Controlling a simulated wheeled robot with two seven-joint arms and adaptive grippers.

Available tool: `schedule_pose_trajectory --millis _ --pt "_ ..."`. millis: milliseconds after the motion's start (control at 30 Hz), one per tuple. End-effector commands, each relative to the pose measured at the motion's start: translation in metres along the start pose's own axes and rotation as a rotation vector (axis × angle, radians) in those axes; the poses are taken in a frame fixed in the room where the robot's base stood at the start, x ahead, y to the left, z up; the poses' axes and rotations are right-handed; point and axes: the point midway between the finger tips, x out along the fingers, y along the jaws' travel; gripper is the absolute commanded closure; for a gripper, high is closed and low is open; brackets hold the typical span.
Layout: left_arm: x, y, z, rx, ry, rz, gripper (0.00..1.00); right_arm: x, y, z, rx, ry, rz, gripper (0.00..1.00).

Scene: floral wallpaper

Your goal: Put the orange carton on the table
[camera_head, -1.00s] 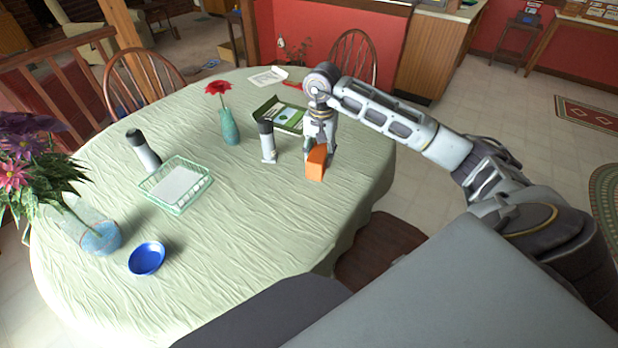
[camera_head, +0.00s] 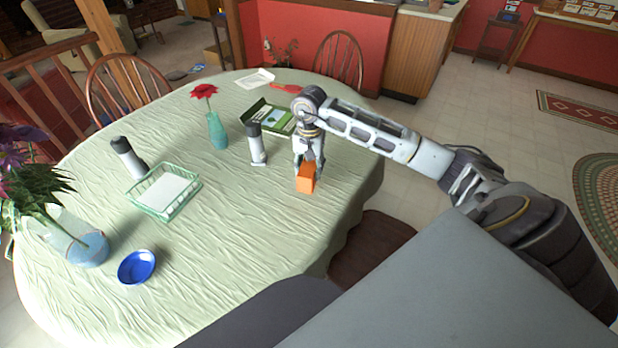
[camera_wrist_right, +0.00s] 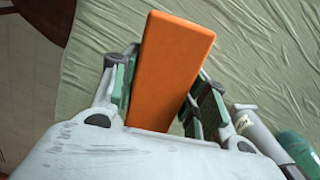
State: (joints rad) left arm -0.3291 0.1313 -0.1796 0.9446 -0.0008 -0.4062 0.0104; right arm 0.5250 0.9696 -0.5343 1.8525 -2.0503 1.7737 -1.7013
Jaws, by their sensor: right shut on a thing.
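The orange carton (camera_head: 305,179) is at the right part of the table (camera_head: 235,225), which is covered with a pale green cloth. My right gripper (camera_head: 308,163) points down and is shut on the carton. In the right wrist view the carton (camera_wrist_right: 170,72) sits between the two green-padded fingers of the gripper (camera_wrist_right: 165,95), with the cloth behind it. I cannot tell whether the carton's bottom touches the cloth. My left gripper is not in view.
A grey bottle (camera_head: 257,144) stands just left of the carton, with a green box (camera_head: 270,117) behind. A teal vase (camera_head: 217,130), another bottle (camera_head: 128,157), a green basket (camera_head: 163,212), a blue bowl (camera_head: 136,267) and a flower pot (camera_head: 85,245) are farther left. The cloth in front is clear.

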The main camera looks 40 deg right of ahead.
Motion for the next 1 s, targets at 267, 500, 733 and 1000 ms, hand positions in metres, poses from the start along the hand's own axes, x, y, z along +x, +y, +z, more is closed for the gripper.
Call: schedule_pose_trajectory --millis 267,500,733,1000 --pt "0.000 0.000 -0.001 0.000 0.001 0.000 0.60 0.006 -0.001 0.000 -0.001 0.000 -0.002 0.83" --pt "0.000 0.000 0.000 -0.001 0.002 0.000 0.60 0.009 -0.001 0.000 -0.001 0.000 -0.001 0.83" --pt "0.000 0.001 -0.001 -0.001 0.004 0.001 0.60 0.032 0.000 0.000 0.001 -0.001 0.001 0.83" --pt "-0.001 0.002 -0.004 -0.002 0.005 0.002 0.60 0.043 -0.001 0.000 -0.001 0.001 -0.002 0.83"
